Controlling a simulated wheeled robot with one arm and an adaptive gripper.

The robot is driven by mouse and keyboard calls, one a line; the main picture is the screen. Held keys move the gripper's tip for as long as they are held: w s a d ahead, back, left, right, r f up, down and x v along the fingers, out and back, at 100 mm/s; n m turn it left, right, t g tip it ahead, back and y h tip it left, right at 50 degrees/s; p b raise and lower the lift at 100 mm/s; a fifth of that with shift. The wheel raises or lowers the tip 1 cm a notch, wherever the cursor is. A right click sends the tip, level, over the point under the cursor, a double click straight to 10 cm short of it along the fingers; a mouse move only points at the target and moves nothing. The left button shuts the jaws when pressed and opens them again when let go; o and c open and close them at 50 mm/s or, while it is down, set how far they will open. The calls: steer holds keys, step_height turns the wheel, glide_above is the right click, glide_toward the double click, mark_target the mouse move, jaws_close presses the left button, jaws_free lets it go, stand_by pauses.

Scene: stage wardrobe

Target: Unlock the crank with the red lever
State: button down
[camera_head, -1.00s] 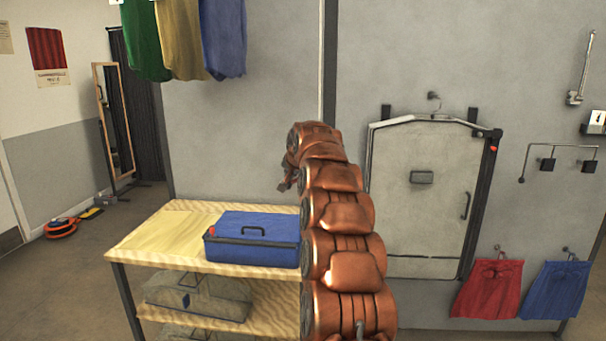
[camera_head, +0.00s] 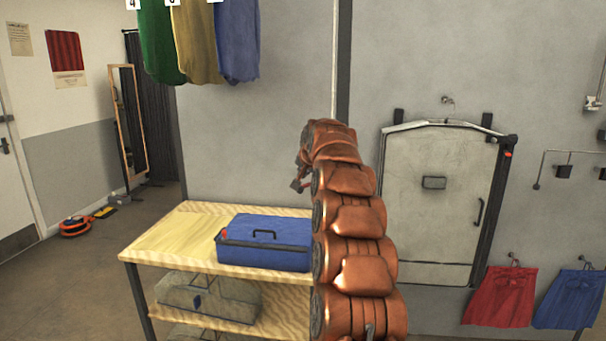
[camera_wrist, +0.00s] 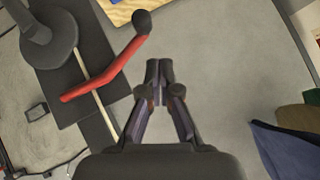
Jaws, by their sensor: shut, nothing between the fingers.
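In the wrist view, a bent red lever (camera_wrist: 113,78) with a black knob (camera_wrist: 141,20) at its upper end lies over a dark plate. A dark round part (camera_wrist: 45,42), perhaps of the crank, is at the upper left beside it. My gripper (camera_wrist: 158,68) is shut and empty, to the right of the lever and apart from it. In the head view, my gripper (camera_head: 298,184) shows only partly at the left of my copper-coloured arm. The lever and crank cannot be made out there.
A wooden table (camera_head: 165,240) with a blue toolbox (camera_head: 265,238) stands left of my arm. Green, tan and blue garments (camera_head: 208,40) hang above. A grey metal door (camera_head: 440,190) is on the right wall, with red (camera_head: 503,295) and blue cloths (camera_head: 569,298) beside it.

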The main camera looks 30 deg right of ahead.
steer(key=s+a+r+b, duration=0.2)
steer(key=s+a+r, duration=0.1)
steer(key=s+r, duration=0.4)
step_height(320, 180, up, 3)
steer(key=shift+r, duration=0.1)
steer(key=shift+a, duration=0.2)
stand_by(0.5)
steer(key=s+a+f+n+g+y, duration=0.25)
steer(key=s+a+f, duration=0.5)
steer(key=a, duration=0.45)
steer(key=s+a+f+n+g+y, duration=0.1)
steer(key=s+a+f+n+g, duration=0.25)
steer(key=s+a+f, duration=0.45)
steer(key=s+a+f+n+g, duration=0.1)
steer(key=s+a+f, duration=0.3)
steer(key=s, duration=0.7)
steer(key=s+a+f+n+g, duration=0.2)
steer(key=s+a+f, duration=0.2)
steer(key=s, duration=0.8)
steer(key=s+a+f+n+g, duration=0.1)
steer(key=s+a+f, duration=0.3)
steer(key=s+f, duration=0.4)
steer(key=s+g, duration=0.1)
steer(key=s, duration=0.3)
steer(key=shift+n, duration=0.3)
